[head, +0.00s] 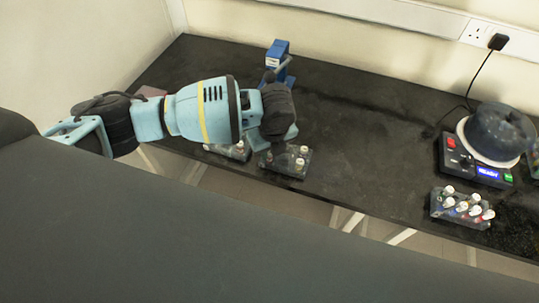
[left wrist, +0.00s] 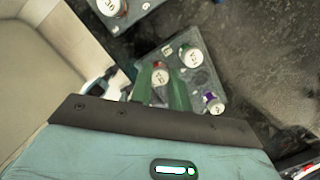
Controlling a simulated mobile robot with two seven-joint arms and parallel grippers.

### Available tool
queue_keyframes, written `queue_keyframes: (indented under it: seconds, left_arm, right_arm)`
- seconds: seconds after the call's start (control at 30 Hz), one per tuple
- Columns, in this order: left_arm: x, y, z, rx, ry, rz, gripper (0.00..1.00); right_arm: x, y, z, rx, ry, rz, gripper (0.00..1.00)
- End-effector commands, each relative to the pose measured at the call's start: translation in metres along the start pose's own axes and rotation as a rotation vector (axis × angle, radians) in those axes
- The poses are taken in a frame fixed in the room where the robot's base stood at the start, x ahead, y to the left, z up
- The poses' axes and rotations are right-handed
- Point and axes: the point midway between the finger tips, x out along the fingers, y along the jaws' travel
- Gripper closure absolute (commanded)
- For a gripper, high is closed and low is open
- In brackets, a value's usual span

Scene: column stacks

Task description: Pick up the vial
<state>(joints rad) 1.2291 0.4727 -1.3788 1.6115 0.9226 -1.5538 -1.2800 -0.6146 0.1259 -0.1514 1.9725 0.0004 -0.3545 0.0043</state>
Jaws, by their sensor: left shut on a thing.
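In the left wrist view a vial (left wrist: 160,77) with a white, red-ringed cap stands between the two green fingers of my left gripper (left wrist: 162,90), which is shut on it. Its lower part is hidden, so I cannot tell whether it is still seated in the grey rack (left wrist: 223,76). A white-capped vial (left wrist: 192,56) and a purple-ringed vial (left wrist: 212,98) stand beside it in that rack. In the head view my left gripper reaches down over the same rack (head: 285,171), and its fingertips are mostly hidden. My right gripper is not in view.
A second rack (head: 238,154) with vials is close on the left. A blue device (head: 278,52) stands behind my gripper. On the right are a hotplate (head: 474,174) with a dark round vessel (head: 497,130) and another full rack (head: 441,213). The black bench (head: 370,140) between is clear.

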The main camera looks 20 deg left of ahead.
Motion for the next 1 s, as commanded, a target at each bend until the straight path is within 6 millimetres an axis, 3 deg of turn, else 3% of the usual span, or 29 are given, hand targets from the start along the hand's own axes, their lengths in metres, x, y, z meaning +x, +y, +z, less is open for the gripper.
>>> queue_keyframes:
  seconds: [0.27, 0.57, 1.0]
  left_arm:
    - [-0.004, 0.000, 0.001, 0.000, 0.000, -0.001, 1.00]
    - [-0.035, -0.001, 0.005, 0.001, 0.000, -0.003, 1.00]
    - [-0.060, 0.041, -0.088, 0.006, 0.002, -0.003, 1.00]
  right_arm:
    - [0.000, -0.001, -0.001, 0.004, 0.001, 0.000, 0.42]
    - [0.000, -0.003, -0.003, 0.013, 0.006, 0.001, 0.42]
    - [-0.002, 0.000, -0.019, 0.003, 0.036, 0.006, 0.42]
